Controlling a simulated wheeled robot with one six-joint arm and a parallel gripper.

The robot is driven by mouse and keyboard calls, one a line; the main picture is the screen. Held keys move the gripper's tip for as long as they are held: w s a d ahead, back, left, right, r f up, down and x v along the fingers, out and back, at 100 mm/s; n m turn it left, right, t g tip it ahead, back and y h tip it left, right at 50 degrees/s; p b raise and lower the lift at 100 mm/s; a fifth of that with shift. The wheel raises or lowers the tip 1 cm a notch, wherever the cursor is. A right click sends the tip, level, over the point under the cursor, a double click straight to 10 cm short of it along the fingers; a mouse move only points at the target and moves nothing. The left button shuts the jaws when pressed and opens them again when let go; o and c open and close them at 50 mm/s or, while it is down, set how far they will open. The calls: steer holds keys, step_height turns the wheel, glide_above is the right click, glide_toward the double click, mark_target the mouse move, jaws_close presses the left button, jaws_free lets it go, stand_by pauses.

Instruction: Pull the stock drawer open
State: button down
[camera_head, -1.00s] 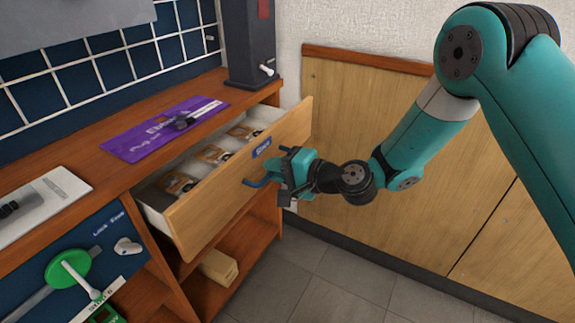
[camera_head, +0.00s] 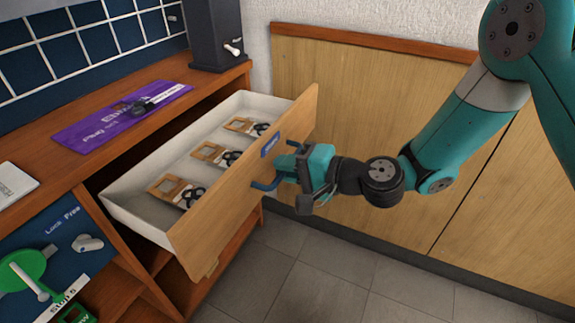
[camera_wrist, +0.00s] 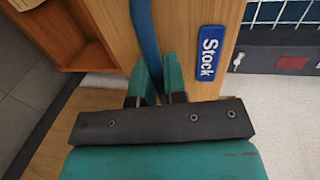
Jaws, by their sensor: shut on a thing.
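The stock drawer (camera_head: 222,206) has a wooden front and a white inside, and it stands well out from the bench. Several small items with brown frames and black parts lie in a row inside it. A blue label reading "Stock" (camera_wrist: 208,53) is on its front. The blue handle (camera_head: 265,185) sticks out from the front; it also shows in the wrist view as a blue bar (camera_wrist: 146,38). My gripper (camera_head: 283,171) is at the drawer front, shut on the handle. In the wrist view its two teal fingers (camera_wrist: 160,78) sit on either side of the bar.
A purple mat (camera_head: 100,127) with a dark tool lies on the bench top. A dark column (camera_head: 218,38) stands at the back corner. A wood-panelled wall (camera_head: 370,95) is behind my arm. Grey floor tiles (camera_head: 300,270) lie open before the drawer.

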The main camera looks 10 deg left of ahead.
steer(key=c, duration=1.2)
jaws_free()
steer(key=p+v, duration=0.1)
steer(key=v, duration=1.6)
steer(key=shift+d, duration=0.2)
steer(key=shift+r, duration=0.1)
steer(key=s+a+r+n+g+h, duration=0.2)
steer(key=s+r+n+g+h, duration=0.3)
steer(key=s+n, duration=0.35)
steer(key=s+d+r+n+h, duration=0.2)
steer(key=s+d+r+h, duration=0.3)
steer(key=s+d+h, duration=0.15)
step_height(320, 180, up, 31)
steer(key=d+p, duration=0.1)
steer(key=p, duration=3)
steer(key=shift+s+f+y, duration=0.15)
steer(key=shift+s+y, duration=0.1)
steer(key=shift+y, duration=0.1)
